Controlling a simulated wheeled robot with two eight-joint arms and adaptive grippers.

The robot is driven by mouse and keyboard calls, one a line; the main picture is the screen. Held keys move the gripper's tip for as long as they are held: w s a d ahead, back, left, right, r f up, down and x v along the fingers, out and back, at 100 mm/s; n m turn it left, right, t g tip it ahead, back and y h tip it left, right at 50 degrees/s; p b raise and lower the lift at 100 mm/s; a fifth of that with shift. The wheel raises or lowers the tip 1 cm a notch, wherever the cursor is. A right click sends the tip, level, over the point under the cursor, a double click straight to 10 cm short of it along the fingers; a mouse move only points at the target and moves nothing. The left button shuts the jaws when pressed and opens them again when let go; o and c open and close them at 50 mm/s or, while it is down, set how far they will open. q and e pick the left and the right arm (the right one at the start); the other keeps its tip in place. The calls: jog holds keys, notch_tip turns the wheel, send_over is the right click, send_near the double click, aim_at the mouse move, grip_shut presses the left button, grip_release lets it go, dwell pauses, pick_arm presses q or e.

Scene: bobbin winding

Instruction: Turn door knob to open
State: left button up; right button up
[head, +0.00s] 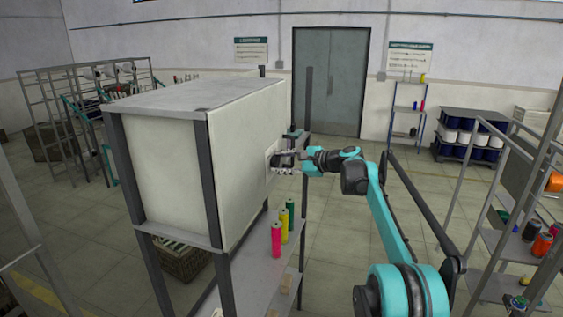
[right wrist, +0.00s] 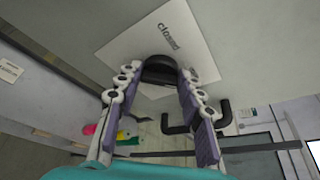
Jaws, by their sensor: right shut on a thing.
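The white cabinet door (head: 245,150) is the front face of a box on a metal rack. A white plate with the word "closed" (right wrist: 172,42) is on it, and the dark round knob (right wrist: 160,68) sits at the plate. My right gripper (right wrist: 158,84) has its two fingers on either side of the knob and is shut on it. In the head view my right gripper (head: 286,163) reaches the door from the right and hides the knob. The door looks flush with the box. My left gripper is not in view.
A black bar handle (right wrist: 205,118) shows beside my fingers in the right wrist view. Pink (head: 276,240), yellow (head: 284,226) and green (head: 290,212) spools stand on the shelf below the box. Open floor lies behind my right arm. A spool rack (head: 500,240) stands at right.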

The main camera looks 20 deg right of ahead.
dwell(0.4)
jog(key=o, duration=1.2)
jog(key=shift+c, duration=0.2)
jog(key=v, duration=1.2)
